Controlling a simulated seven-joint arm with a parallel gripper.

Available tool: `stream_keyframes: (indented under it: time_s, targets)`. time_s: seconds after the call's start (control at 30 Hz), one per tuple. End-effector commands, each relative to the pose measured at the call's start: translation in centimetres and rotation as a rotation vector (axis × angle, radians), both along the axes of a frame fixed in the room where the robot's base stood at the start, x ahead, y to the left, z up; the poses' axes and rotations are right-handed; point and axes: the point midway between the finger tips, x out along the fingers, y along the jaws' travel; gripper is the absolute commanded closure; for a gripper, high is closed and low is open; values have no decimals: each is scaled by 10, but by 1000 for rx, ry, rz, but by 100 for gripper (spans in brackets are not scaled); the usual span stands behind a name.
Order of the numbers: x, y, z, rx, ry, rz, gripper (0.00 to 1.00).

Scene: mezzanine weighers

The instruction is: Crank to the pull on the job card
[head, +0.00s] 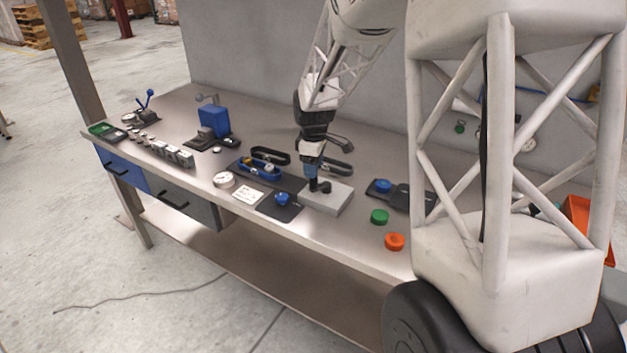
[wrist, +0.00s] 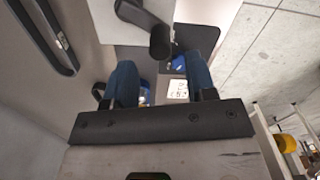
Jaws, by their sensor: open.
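A grey block (head: 327,199) with a dark crank on top stands near the table's front edge. My gripper (head: 313,180) is directly over it, pointing down, and hides part of the crank. In the wrist view the crank's black knob (wrist: 160,42) lies ahead of my two blue fingers, in line with the gap (wrist: 161,80). The fingers are apart with nothing visibly gripped; whether they touch the knob I cannot tell. A white card (head: 246,194) lies left of the block; it also shows between the fingers in the wrist view (wrist: 177,89), its print too small to read surely.
A blue knob on a black mat (head: 280,206) is between card and block. A round dial (head: 224,180) sits left of the card. Behind is a blue tray (head: 260,170).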

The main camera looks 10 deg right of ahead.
Motion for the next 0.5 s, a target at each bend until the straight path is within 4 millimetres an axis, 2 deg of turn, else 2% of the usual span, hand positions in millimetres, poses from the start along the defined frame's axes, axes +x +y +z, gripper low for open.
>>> stream_keyframes:
  time_s: [0.3,0.5]
  targets:
    - [0,0,-38,0,2,0,49]
    - [0,0,-50,0,1,0,49]
